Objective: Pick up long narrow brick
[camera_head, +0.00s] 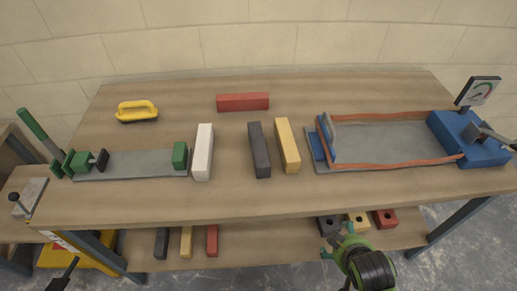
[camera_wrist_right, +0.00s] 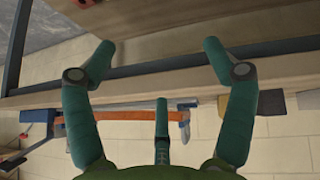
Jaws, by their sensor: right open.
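Several long narrow bricks lie on the bench top in the head view: a white one (camera_head: 203,152), a dark grey one (camera_head: 259,150), a yellow one (camera_head: 287,146) and a red one (camera_head: 242,102) lying crosswise behind. The yellow brick (camera_wrist_right: 241,100) and dark brick (camera_wrist_right: 275,103) also show past the bench edge in the right wrist view. My right gripper (camera_head: 335,240) is open and empty, in front of the bench's front edge, right of the yellow brick and apart from all bricks. Its spread fingers (camera_wrist_right: 158,48) fill the wrist view. My left gripper is not in view.
A lower shelf (camera_head: 290,238) holds shorter dark, yellow and red bars (camera_head: 212,240) and blocks with holes (camera_head: 385,219). A blue-and-orange fixture (camera_head: 468,138) stands right, a green clamp plate (camera_head: 130,165) left, a yellow-handled tool (camera_head: 137,110) behind. Bench top is clear in front of the bricks.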

